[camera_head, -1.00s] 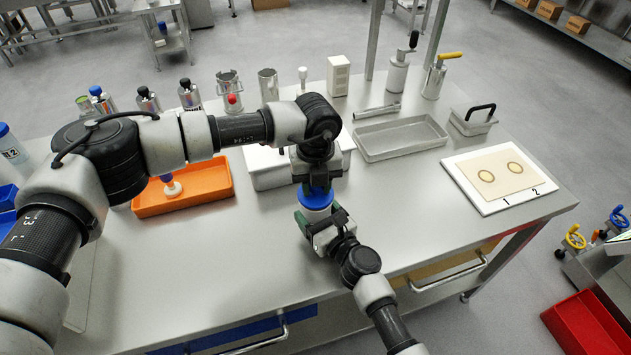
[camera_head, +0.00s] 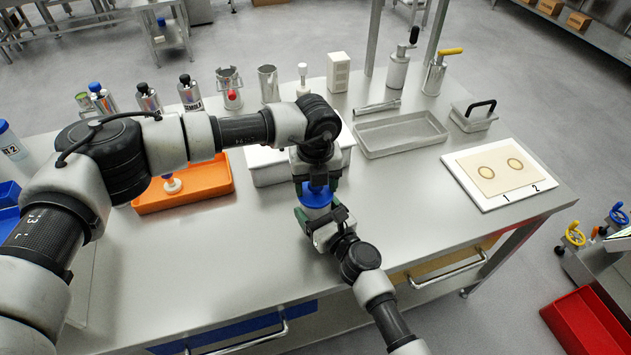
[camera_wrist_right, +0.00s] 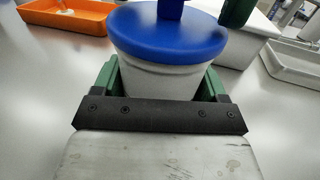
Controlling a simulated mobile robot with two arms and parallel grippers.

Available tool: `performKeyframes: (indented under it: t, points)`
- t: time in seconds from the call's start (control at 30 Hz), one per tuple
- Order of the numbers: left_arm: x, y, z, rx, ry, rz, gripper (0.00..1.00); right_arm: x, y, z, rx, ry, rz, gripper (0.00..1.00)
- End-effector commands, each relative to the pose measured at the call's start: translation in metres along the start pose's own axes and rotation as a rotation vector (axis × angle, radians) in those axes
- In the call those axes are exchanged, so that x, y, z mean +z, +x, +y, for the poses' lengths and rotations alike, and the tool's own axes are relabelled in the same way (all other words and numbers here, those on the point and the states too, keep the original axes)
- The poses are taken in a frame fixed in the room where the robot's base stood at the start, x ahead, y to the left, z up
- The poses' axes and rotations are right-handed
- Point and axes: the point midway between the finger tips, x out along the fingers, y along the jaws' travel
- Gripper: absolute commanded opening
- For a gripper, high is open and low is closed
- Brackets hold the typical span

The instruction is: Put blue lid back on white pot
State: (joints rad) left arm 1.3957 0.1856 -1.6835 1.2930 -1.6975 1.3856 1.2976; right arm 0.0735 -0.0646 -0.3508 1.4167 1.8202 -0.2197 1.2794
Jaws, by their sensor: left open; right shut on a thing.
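The blue lid (camera_head: 317,198) lies on top of the white pot (camera_wrist_right: 165,80), covering its mouth; in the right wrist view the lid (camera_wrist_right: 168,38) looks level and touches the rim. Its blue knob is cut off at the top of that view. My left gripper (camera_head: 316,184) is right above the lid, open, with its green fingers either side of the knob. One green finger also shows in the right wrist view, apart from the knob. My right gripper (camera_wrist_right: 165,88) is shut on the pot from the front, a green finger on each side.
An orange tray (camera_head: 205,200) and a white box (camera_head: 270,178) stand behind and left of the pot. A grey metal tray (camera_head: 400,150) and a white board (camera_head: 510,205) lie to the right. Bottles and cans line the back. The front of the table (camera_head: 215,280) is clear.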

Motion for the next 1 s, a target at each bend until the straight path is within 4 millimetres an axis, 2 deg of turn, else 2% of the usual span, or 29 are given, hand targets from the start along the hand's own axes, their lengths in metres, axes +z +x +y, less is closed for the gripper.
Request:
performKeyframes:
  t: [0.17,0.5,0.63,0.8,1.0]
  points:
    - [0.001,-0.015,0.000,-0.002,0.000,-0.002,0.62,0.000,0.000,0.000,0.000,0.000,0.000,0.30]
    - [0.001,-0.086,0.000,-0.002,0.000,-0.003,0.62,0.000,0.000,0.000,0.000,0.000,0.000,0.30]
    - [0.001,-0.105,0.000,-0.001,-0.001,-0.002,0.62,0.000,0.000,0.000,0.000,0.000,0.000,0.30]
    - [0.000,-0.118,0.000,-0.001,0.000,0.000,0.62,0.000,0.000,0.000,0.000,0.000,0.000,0.30]
    - [0.000,-0.120,0.000,0.000,0.000,0.001,0.62,0.000,0.000,0.000,0.000,0.000,0.000,0.30]
